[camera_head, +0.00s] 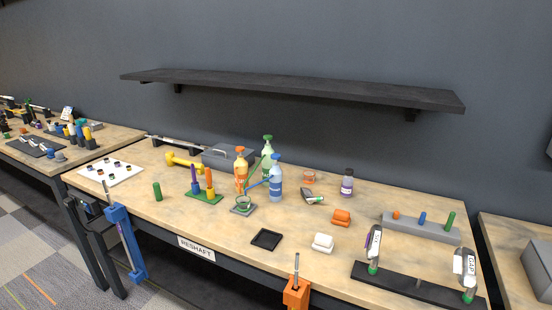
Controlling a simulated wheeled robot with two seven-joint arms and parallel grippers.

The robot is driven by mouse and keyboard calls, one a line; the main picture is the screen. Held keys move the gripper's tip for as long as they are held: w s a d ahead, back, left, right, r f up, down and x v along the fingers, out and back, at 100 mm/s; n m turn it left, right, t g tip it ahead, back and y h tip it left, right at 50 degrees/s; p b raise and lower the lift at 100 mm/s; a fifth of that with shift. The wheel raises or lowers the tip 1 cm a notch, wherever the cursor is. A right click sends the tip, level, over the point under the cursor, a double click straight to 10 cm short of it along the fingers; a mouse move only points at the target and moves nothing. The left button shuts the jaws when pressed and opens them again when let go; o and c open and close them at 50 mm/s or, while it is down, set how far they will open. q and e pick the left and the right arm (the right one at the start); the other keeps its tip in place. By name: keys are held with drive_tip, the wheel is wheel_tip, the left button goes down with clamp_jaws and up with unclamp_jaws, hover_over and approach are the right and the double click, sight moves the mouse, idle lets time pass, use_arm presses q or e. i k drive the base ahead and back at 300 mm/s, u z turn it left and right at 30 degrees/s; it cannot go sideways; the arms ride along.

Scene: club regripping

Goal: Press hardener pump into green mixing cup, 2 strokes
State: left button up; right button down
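A small clear cup with green tint (243,202) stands on a dark square pad (236,210) near the middle of the bench. Three pump bottles stand close behind and right of it: an orange one (241,176), a pale green one with a green pump head (267,160), and a light blue one with a blue pump head (276,185). The labels are too small to read, so I cannot tell which holds hardener.
A black tray (267,239) lies in front. A dark shelf (290,87) hangs above.

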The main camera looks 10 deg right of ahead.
sight(275, 156)
drive_tip(key=u, duration=0.5)
drive_tip(key=k, duration=0.6)
drive_tip(key=u, duration=0.7)
drive_tip(key=i, duration=1.8)
drive_tip(key=z, duration=1.45)
drive_tip(key=i, duration=0.7)
drive_tip(key=z, duration=0.6)
